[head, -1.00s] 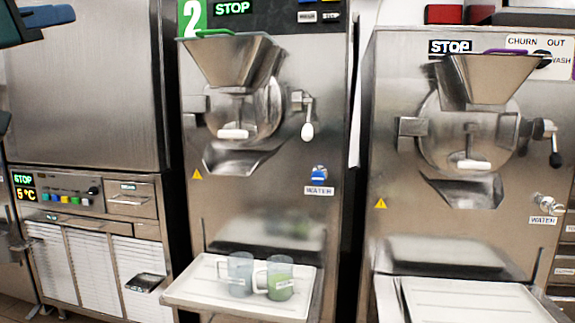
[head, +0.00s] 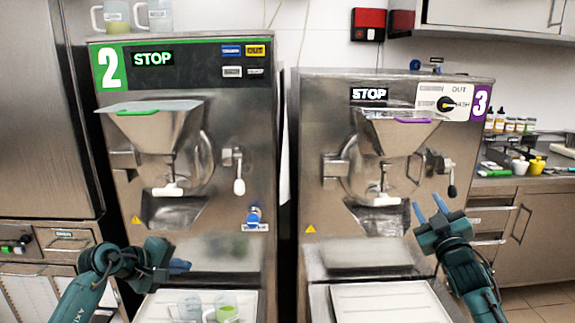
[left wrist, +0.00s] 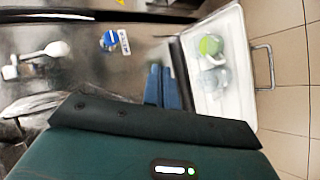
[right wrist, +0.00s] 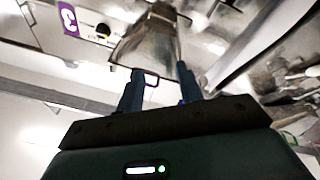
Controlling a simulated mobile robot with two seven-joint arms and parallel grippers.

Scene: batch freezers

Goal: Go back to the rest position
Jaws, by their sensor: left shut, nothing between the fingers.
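My left gripper (head: 181,266) is in front of the machine marked 2 (head: 255,180), above its tray (head: 155,308). Its blue fingers are together and empty, as the left wrist view (left wrist: 162,85) also shows. My right gripper (head: 430,208) is raised in front of the machine marked 3 (head: 312,150), near its right side. Its fingers are apart with nothing between them, and they also show in the right wrist view (right wrist: 160,85). Both grippers are clear of the mugs.
Two mugs, one clear (head: 187,307) and one with green contents (head: 226,308), stand on the left tray. More mugs (head: 116,15) stand on top of machine 2. The right machine's tray (head: 390,300) looks empty. A counter with bottles (head: 500,122) is at the right.

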